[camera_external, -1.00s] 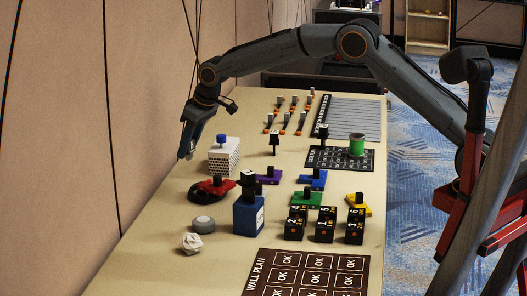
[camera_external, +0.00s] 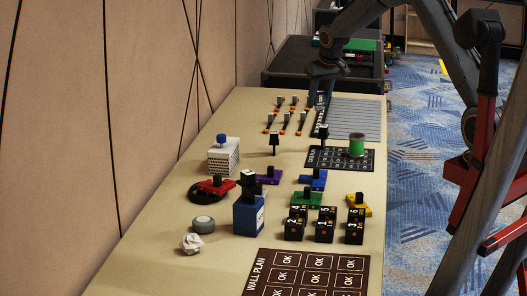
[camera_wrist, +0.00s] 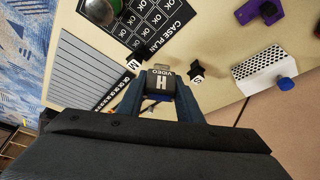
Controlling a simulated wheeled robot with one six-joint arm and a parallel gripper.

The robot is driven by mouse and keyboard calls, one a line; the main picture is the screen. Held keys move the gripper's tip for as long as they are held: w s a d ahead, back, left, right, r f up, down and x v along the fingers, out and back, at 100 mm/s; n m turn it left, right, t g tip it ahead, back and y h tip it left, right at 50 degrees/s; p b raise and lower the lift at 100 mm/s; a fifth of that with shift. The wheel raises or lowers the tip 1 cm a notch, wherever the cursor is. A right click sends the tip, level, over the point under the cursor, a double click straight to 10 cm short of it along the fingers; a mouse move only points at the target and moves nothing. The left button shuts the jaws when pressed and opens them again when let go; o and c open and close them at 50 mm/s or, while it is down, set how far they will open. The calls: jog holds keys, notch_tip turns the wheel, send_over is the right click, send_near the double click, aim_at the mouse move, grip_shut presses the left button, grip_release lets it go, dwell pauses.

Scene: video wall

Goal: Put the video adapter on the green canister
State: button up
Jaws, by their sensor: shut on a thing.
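The video adapter (camera_wrist: 161,84), a small dark block marked "H VIDEO", is between the fingers of my gripper (camera_wrist: 160,98) in the wrist view. My gripper is shut on it. In the external view my gripper (camera_external: 319,102) is above the far part of the table, near the striped sheet; the adapter cannot be made out there.
The case plan mat (camera_external: 318,160) has small black-topped pieces beside it. A striped sheet (camera_external: 352,116) and several orange-tipped cables (camera_external: 287,118) lie behind. A white perforated box (camera_external: 224,158), coloured parts and black numbered blocks (camera_external: 325,226) occupy the nearer table.

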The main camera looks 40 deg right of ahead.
jog(key=s+d+r+m+p, duration=0.2)
jog(key=s+d, duration=0.4)
jog(key=d, duration=0.6)
jog(key=p, duration=0.1)
send_over(357, 134)
jog(key=shift+h, duration=0.4)
notch_tip(357, 134, down, 5)
jog(key=shift+s+f, duration=0.1)
jog(key=shift+f+p, duration=0.85)
jog(key=shift+f, duration=1.7)
jog(key=shift+f, duration=0.15)
jog(key=o, duration=1)
